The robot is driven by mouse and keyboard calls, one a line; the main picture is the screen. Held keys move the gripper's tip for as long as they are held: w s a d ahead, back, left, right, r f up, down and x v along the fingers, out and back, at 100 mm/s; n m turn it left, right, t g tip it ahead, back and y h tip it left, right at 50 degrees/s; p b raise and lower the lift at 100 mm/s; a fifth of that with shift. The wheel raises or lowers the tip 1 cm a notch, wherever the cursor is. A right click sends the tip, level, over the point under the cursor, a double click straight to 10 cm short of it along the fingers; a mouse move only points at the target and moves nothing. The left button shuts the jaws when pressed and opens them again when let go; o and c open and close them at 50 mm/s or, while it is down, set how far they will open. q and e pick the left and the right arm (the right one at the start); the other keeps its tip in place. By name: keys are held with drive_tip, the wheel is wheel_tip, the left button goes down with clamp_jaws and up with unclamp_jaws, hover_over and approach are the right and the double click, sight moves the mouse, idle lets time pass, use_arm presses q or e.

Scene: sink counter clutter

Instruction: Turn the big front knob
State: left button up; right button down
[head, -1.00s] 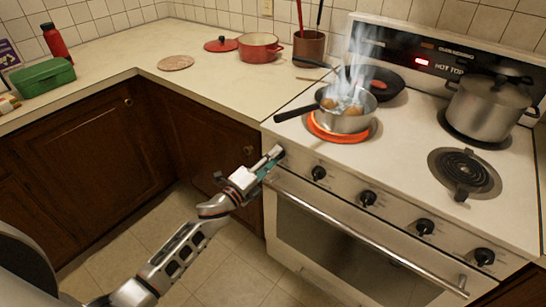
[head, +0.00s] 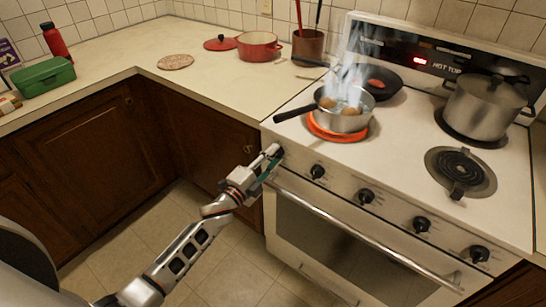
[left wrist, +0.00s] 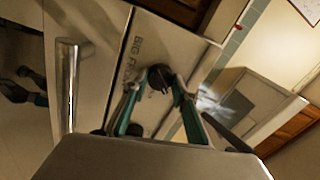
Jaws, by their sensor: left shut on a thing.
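The big front knob (left wrist: 159,75) is a dark round knob on the stove's front panel, beside printed lettering that begins "BIG FR". In the left wrist view it sits between the tips of my left gripper's two teal-sided fingers, which are shut on it. In the head view my left gripper (head: 272,160) reaches the left end of the stove's front panel and hides most of this knob. My right gripper is in neither view.
A steaming saucepan (head: 343,118) stands on a glowing orange burner, its black handle pointing left. A lidded pot (head: 487,108) stands at the back right. The oven door handle (head: 365,235) runs below several other knobs. The floor in front is clear.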

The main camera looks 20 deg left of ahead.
use_arm(q)
drive_tip(key=o, duration=1.1)
drive_tip(key=v, duration=1.2)
drive_tip(key=s+d+f+n+g+y, duration=0.1)
drive_tip(key=s+f+n+g, duration=0.1)
drive_tip(key=s+f+n, duration=0.3)
drive_tip(key=s+d+f+n+g+y, duration=0.1)
drive_tip(key=s+f+n+g, duration=0.1)
drive_tip(key=s+f+n, duration=0.3)
drive_tip(key=s+d+f+n+g+y, duration=0.1)
drive_tip(key=s+f+n, duration=0.3)
drive_tip(key=s, duration=0.5)
drive_tip(key=shift+s+f+n+g+y, duration=0.2)
drive_tip(key=shift+f+g, duration=0.15)
drive_tip(key=shift+f, duration=0.15)
drive_tip(key=shift+s+f+n+g+y, duration=0.2)
drive_tip(key=shift+f+g, duration=0.15)
drive_tip(key=shift+f, duration=0.15)
